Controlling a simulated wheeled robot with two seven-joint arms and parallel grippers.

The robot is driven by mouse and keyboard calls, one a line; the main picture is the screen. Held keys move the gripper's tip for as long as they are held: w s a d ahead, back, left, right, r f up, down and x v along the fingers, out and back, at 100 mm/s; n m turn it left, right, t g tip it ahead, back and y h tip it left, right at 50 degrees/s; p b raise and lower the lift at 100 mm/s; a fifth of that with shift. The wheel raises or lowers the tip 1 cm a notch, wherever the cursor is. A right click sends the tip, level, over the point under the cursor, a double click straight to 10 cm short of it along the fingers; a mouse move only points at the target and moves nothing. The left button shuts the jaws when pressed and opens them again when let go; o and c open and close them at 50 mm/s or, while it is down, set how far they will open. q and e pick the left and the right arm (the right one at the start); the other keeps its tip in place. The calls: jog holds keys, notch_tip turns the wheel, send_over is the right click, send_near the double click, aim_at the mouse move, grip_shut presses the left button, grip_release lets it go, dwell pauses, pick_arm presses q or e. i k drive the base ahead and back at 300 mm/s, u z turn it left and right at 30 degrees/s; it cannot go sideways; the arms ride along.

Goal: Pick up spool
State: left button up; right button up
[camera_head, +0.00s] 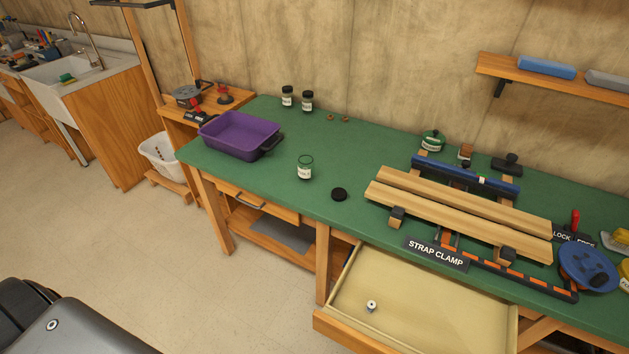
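A small pale spool-like piece (371,306) with a dark centre stands in the open drawer (430,308), left of its middle. It is small in the view, so its details are hard to tell. Nothing touches it. Neither of my grippers shows in the head view. A dark grey part at the lower left appears to be my own body.
The green-topped bench (270,185) holds a purple tray (240,133), a jar (305,168), a black lid (339,194) and clamped wooden boards (460,213). The strap clamp sign (437,253) stands above the drawer. Open floor lies at the left.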

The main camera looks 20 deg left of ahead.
aim_at(371, 305)
jog(key=u, duration=2.75)
jog(key=k, duration=2)
jog(key=z, duration=2.05)
jog(key=i, duration=0.55)
